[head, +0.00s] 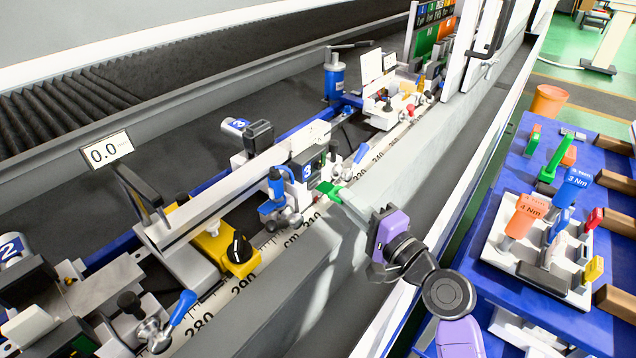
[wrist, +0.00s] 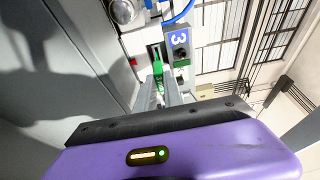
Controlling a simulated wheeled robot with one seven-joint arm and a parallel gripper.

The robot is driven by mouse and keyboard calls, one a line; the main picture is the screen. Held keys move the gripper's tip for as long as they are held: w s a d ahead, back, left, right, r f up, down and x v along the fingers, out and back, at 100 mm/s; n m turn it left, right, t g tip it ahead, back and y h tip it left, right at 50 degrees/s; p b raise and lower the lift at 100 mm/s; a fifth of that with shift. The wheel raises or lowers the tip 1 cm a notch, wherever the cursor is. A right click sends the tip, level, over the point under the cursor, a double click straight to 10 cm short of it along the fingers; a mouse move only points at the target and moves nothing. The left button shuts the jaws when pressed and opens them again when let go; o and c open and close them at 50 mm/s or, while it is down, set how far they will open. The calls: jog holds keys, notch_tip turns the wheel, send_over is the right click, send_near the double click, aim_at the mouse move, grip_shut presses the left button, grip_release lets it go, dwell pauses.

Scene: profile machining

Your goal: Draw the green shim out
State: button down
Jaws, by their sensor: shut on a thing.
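A yellow block with a black knob (head: 238,250) and a blue-handled lever (head: 180,308) stand along the rail to the left. A blue cart (head: 540,322) with a tool holder is at the right. The grey ledge (head: 400,165) in front of the rail is clear.

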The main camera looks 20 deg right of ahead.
jog(key=s+d, duration=0.2)
jog(key=s, duration=0.1)
jog(key=shift+d+b, duration=0.1)
jog(key=shift+b, duration=0.2)
